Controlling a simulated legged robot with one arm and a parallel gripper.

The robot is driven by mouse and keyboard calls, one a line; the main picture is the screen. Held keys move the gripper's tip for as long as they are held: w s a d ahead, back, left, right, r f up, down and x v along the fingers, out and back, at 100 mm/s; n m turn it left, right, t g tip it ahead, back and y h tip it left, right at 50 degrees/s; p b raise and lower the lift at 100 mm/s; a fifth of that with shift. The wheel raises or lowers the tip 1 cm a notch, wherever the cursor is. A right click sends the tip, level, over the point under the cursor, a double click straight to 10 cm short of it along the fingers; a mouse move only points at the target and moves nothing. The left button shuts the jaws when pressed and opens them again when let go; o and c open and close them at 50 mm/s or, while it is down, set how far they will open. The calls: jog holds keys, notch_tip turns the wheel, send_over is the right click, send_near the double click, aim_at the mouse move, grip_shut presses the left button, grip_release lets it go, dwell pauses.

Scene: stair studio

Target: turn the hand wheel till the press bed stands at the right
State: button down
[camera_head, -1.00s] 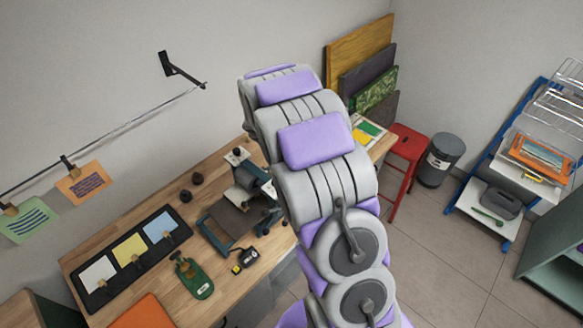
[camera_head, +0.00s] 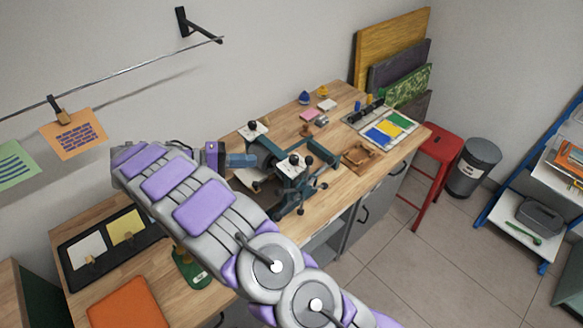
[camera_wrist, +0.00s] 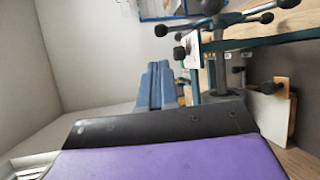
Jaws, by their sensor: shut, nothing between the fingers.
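The small press stands on the wooden bench, with teal side frames and black-knobbed screws (camera_head: 294,160). Its hand wheel (camera_head: 308,183) has several metal spokes with black knobs and faces the bench's front. In the wrist view the hand wheel (camera_wrist: 240,17) shows at the upper right. Teal rail ends (camera_head: 312,155) stick out at the press's right. The grey press bed is largely hidden by my arm, so I cannot tell exactly where it stands. My gripper (camera_head: 250,160), with blue-grey fingers, is shut and empty at the press's left, apart from the wheel. It also shows in the wrist view (camera_wrist: 155,72).
A tray with coloured sheets (camera_head: 387,130) and a brown wooden block (camera_head: 361,156) lie on the right part of the bench. A dark card tray (camera_head: 65,256) is at left. A red stool (camera_head: 436,150) stands at the bench's right end.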

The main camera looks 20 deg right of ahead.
jog(key=shift+d+f+b, duration=0.15)
jog(key=shift+d+b, duration=0.45)
jog(key=shift+b, duration=0.55)
jog(key=shift+s+f+b, duration=0.1)
jog(key=shift+f+b, duration=0.15)
jog(key=shift+b, duration=0.85)
jog(key=x, duration=0.1)
jog(key=b+x, duration=0.2)
jog(key=shift+d+r, duration=0.2)
jog(key=shift+d, duration=0.05)
jog(key=shift+f, duration=0.1)
